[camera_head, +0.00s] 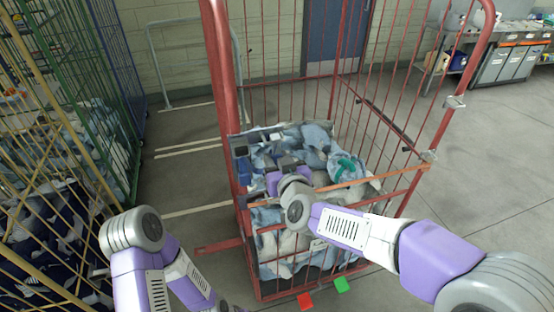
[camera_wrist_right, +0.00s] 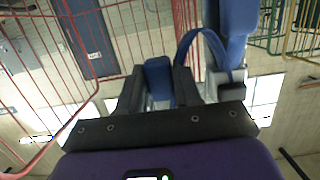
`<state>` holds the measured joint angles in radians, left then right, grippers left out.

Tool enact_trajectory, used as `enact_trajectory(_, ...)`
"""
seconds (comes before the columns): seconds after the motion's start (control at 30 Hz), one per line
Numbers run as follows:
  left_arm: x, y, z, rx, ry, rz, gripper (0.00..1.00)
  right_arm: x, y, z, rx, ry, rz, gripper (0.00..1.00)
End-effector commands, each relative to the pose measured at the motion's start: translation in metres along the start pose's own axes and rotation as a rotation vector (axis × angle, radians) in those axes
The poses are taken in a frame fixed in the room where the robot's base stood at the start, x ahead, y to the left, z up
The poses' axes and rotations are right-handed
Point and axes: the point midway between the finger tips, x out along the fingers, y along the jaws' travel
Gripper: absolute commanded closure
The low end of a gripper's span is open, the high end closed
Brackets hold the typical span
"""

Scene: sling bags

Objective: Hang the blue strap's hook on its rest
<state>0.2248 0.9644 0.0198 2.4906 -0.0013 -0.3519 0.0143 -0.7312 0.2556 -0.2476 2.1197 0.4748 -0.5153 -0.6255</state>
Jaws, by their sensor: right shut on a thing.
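My right gripper (camera_head: 262,164) reaches into the red cage trolley, close to its left front post. In the right wrist view its dark fingers (camera_wrist_right: 158,88) are shut on a blue piece (camera_wrist_right: 158,72), the blue strap's hook. A thin blue strap (camera_wrist_right: 188,42) loops from beside the fingers to a larger blue part (camera_wrist_right: 236,25) at the upper right. In the head view a small blue part (camera_head: 241,166) shows by the post, left of the gripper. I cannot tell which part is the rest, or whether the hook touches it. My left arm is at the lower left; its gripper is out of view.
The red cage trolley (camera_head: 222,80) holds pale blue and grey bags (camera_head: 315,138). An orange strap (camera_head: 375,180) crosses its front. Other cages (camera_head: 110,100) stand left; floor at right is clear.

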Motion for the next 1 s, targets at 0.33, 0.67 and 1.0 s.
enact_trajectory(0.33, 0.0029, -0.0011, -0.0001, 0.000, 0.000, 0.000, 0.57, 0.0008, 0.0000, 0.0035, 0.000, 0.001, 0.000, 1.00)
enact_trajectory(0.67, 0.0029, -0.0011, -0.0001, 0.000, 0.000, 0.000, 0.57, 0.0008, 0.0000, 0.0034, 0.000, 0.001, 0.000, 0.37)
enact_trajectory(1.0, 0.0029, -0.0011, -0.0002, 0.000, 0.000, 0.000, 0.57, 0.0008, 0.0000, 0.0038, 0.000, 0.000, 0.000, 0.15)
